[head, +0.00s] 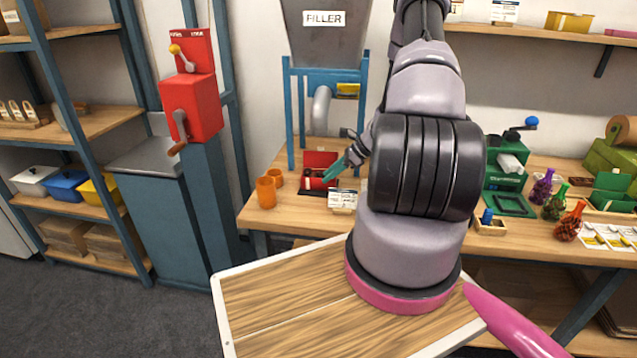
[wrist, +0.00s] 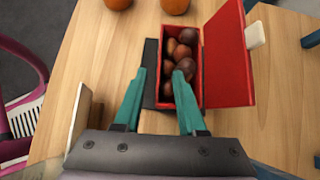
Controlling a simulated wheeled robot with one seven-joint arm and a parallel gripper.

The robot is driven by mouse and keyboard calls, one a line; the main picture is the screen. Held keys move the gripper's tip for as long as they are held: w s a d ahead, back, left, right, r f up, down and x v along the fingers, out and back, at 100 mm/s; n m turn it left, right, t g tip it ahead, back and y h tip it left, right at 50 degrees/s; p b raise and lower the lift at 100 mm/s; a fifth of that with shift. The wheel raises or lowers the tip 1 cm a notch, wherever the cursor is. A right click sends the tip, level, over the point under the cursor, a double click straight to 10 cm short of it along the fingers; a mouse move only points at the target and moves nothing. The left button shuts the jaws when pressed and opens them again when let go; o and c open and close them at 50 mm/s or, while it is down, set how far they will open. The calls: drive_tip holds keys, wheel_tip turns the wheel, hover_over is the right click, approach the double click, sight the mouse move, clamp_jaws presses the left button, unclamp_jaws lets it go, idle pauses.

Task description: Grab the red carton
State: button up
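The red carton (head: 320,159) stands on the wooden bench below the filler, with its lid open. In the wrist view the carton (wrist: 228,62) holds several brown chestnuts (wrist: 183,53), and its lid is swung out to the right. My gripper (wrist: 158,75) is open, with two green fingers. The left finger appears outside the carton's left wall, over a dark plate (wrist: 150,98). The right finger overlaps the chestnuts inside the opening. I cannot tell whether either finger touches the carton. In the head view my gripper (head: 336,168) is beside the carton and partly hides it.
Two orange cups (head: 266,191) stand left of the carton. A small sign (head: 342,199) stands in front of it. The blue filler frame (head: 291,115) rises behind.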

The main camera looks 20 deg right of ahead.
sight(318, 189)
drive_tip(key=x, duration=0.5)
drive_tip(key=shift+a+r, duration=0.2)
clamp_jaws()
idle(1.1)
